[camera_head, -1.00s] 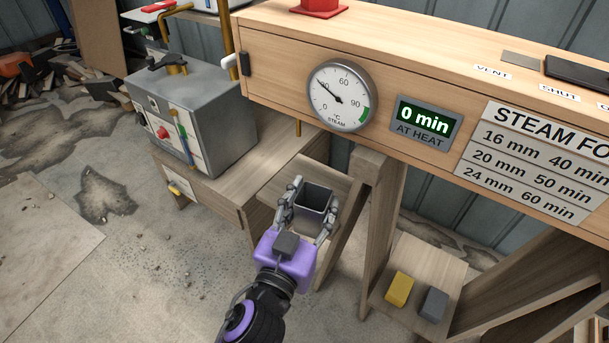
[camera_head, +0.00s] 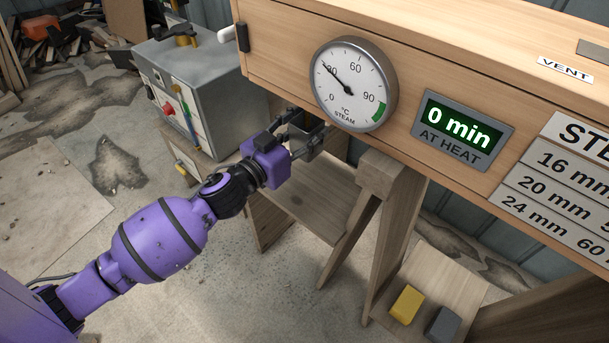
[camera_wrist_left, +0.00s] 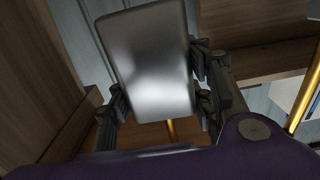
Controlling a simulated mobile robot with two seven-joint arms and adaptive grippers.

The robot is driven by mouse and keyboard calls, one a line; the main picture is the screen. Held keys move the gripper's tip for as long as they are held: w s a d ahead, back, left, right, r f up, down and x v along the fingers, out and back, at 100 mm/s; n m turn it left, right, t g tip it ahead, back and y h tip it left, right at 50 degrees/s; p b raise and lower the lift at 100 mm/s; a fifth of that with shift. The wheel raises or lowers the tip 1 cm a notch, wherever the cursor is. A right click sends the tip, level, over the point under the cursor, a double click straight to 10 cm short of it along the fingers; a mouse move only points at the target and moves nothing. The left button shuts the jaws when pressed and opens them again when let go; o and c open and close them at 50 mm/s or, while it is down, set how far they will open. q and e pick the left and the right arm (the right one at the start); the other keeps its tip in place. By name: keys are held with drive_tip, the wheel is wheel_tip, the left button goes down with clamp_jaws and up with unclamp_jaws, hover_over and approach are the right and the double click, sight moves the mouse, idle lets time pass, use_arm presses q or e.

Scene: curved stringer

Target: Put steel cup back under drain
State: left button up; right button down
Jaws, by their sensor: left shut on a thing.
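My left gripper (camera_head: 290,137) reaches in from the left, beneath the front edge of the wooden steam box (camera_head: 415,60). It is shut on the steel cup (camera_head: 308,143), which is mostly hidden by the fingers and the box in the head view. In the left wrist view the cup (camera_wrist_left: 152,62) is a shiny grey block filling the space between the fingers (camera_wrist_left: 160,100). A thin brass pipe (camera_wrist_left: 171,130) shows behind and below the cup there; I cannot tell if it is the drain. My right gripper is not in view.
A wooden shelf (camera_head: 312,200) lies below the gripper. A grey boiler box (camera_head: 205,90) stands to the left. A trestle leg (camera_head: 385,215) stands to the right. Yellow (camera_head: 406,304) and grey (camera_head: 442,323) blocks sit on a lower shelf.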

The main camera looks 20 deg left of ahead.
use_arm(q)
wheel_tip(320, 180, down, 6)
drive_tip(key=b, duration=0.3)
drive_tip(key=shift+w+f, duration=0.15)
drive_tip(key=shift+f, duration=0.1)
wheel_tip(320, 180, down, 4)
drive_tip(key=shift+r+b, duration=0.25)
drive_tip(key=shift+b, duration=0.55)
drive_tip(key=shift+r, duration=0.1)
drive_tip(key=o, duration=1.4)
drive_tip(key=p+v, duration=0.2)
drive_tip(key=v, duration=1)
